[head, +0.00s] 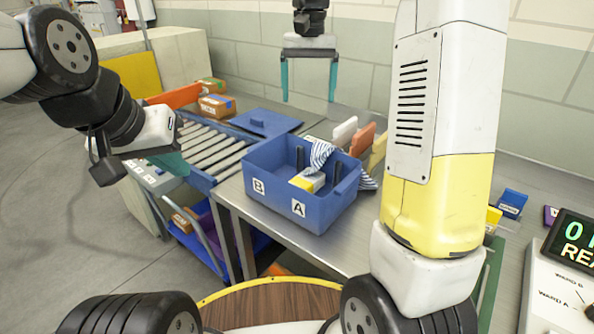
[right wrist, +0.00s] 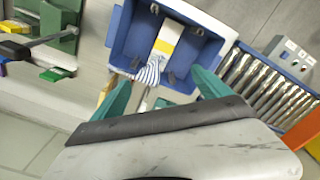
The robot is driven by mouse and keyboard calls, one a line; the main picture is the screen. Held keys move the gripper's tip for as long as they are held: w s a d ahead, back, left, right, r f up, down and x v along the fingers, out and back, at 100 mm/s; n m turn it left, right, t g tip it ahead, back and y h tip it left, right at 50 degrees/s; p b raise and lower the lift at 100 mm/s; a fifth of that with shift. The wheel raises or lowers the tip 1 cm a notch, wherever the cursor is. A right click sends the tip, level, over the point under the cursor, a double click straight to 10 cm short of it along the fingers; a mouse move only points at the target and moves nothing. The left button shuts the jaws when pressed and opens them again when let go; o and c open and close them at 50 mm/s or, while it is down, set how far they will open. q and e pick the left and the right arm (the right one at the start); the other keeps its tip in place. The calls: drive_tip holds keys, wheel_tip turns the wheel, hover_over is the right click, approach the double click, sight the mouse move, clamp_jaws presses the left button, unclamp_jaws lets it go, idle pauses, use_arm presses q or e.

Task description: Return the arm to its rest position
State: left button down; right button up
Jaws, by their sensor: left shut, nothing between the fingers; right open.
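My left gripper (head: 176,163) is at the left of the head view, its teal fingers shut and empty, above the roller conveyor's near end. My right gripper (head: 308,92) is open at the top of the head view, its two teal fingers pointing down with nothing between them. It also shows open in the right wrist view (right wrist: 160,92), facing a blue tote below. The blue tote (head: 275,207), with labels B and A, stands on the metal table. A yellow-and-white item (head: 308,183) and a striped cloth (head: 321,154) are in it; the cloth also shows over its far right side.
A roller conveyor (head: 208,145) runs left of the tote, with small boxes (head: 216,106) behind it. A blue lid (head: 263,122) lies behind the tote. A control box with a display (head: 575,250) stands at the right. A blue cart (head: 186,237) is below.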

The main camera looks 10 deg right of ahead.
drive_tip(key=s+d+f+n+t+y, duration=0.1)
drive_tip(key=s+t, duration=0.2)
drive_tip(key=s, duration=0.9)
drive_tip(key=s+d+f+n+t+y, duration=0.1)
drive_tip(key=s+f+t, duration=0.1)
drive_tip(key=s, duration=1)
drive_tip(key=shift+d+t, duration=0.35)
drive_tip(key=shift+t, duration=0.25)
drive_tip(key=shift+d, duration=0.1)
